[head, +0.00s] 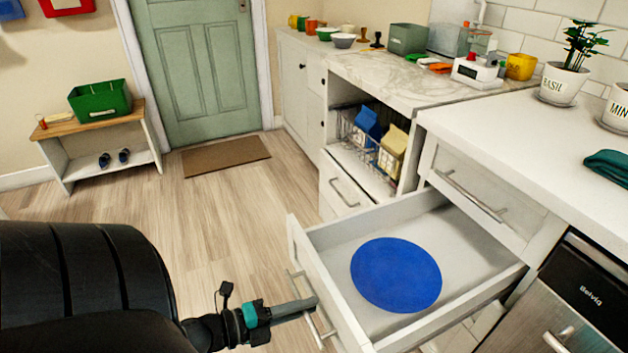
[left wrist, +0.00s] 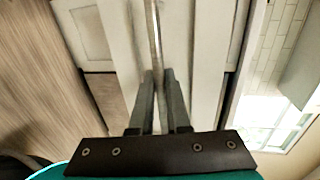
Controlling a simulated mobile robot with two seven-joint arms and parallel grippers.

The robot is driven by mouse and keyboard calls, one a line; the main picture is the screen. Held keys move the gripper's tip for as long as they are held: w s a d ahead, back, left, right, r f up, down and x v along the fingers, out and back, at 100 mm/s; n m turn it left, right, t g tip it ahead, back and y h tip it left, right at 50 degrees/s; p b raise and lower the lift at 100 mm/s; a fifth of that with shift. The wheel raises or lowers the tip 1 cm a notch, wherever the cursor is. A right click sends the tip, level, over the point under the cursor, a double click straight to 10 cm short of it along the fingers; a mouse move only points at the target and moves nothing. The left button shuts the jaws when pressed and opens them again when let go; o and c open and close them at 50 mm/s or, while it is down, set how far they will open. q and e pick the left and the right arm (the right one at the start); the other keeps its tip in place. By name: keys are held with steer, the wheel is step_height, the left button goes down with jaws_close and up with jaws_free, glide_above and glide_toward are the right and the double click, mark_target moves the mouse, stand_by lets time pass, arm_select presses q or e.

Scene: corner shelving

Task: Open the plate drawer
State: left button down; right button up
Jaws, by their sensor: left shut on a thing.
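The plate drawer (head: 325,238) is a white drawer that stands pulled out from the counter, with a blue round plate (head: 396,274) lying inside it. Its bar handle (head: 321,325) is on the front face. My left gripper (head: 312,302) is at this handle, shut on it. In the left wrist view the two fingers (left wrist: 159,95) stand on either side of the metal bar handle (left wrist: 154,45), with the white drawer front behind. My right gripper is not in view.
A closed drawer (head: 470,195) sits above the open one, under the white counter (head: 520,135). A dark-fronted appliance (head: 580,285) stands at the right. Another drawer (head: 343,187) shows behind, below a shelf with cartons. The wooden floor (head: 200,215) at left is clear.

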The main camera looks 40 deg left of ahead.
arm_select(q)
steer(key=shift+a, duration=0.1)
steer(key=c, duration=0.9)
jaws_free()
steer(key=shift+s, duration=0.15)
steer(key=p+v, duration=0.2)
steer(key=v, duration=1.3)
steer(key=shift+p, duration=0.4)
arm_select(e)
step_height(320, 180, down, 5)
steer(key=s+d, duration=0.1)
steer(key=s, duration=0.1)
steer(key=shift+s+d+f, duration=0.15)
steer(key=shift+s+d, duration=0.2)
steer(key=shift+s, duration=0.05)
